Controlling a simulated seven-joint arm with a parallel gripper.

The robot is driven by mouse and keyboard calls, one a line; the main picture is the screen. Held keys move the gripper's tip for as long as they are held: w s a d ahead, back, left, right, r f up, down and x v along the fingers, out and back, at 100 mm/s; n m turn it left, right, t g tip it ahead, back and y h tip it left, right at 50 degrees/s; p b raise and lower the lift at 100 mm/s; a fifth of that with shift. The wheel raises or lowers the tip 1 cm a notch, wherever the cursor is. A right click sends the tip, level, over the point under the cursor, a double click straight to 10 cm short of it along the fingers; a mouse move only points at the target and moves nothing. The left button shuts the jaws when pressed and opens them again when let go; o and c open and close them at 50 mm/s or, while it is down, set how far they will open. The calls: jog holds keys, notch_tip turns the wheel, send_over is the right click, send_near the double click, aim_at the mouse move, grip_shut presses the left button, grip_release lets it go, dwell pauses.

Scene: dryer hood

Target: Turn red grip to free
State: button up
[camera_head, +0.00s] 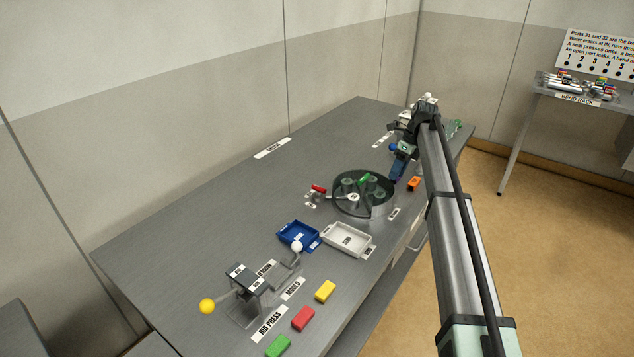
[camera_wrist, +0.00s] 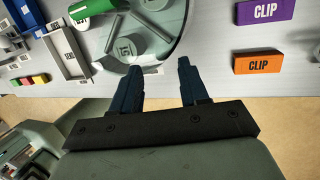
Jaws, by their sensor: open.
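The red grip (camera_head: 319,188) is a small red bar on a light bracket at the left side of the dark round hood (camera_head: 345,209). Any marking for free is too small to read. The hood holds several grey-green posts and a green piece (camera_head: 364,178). My gripper (camera_head: 396,180) is at the hood's right side, well apart from the red grip. In the wrist view my gripper (camera_wrist: 157,66) is open, with two dark fingers apart and nothing between them. The hood's rim (camera_wrist: 180,25) shows beyond the fingertips there, with a green cylinder (camera_wrist: 92,6); the red grip is not visible.
An orange clip block (camera_head: 414,183) lies right of the hood; a purple clip block (camera_wrist: 266,12) shows in the wrist view. A blue tray (camera_head: 287,241) and white tray (camera_head: 365,252) stand in front. A rib press (camera_head: 247,280) and coloured blocks are nearer. The back-left table is clear.

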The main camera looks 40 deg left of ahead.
notch_tip(320, 180, up, 8)
jog(key=h, duration=0.2)
send_over(319, 191)
jog(key=w+a, duration=0.2)
jog(key=w, duration=0.3)
jog(key=shift+n+t, duration=0.3)
jog(key=shift+t, duration=0.1)
jog(key=s+f, duration=0.1)
jog(key=f, duration=0.3)
jog(key=s+f, duration=0.1)
jog(key=f, duration=0.4)
jog(key=s+f, duration=0.1)
jog(key=f, duration=0.3)
jog(key=shift+s+f, duration=0.3)
jog(key=shift+f, duration=0.05)
jog(key=shift+c, duration=0.2)
grip_shut()
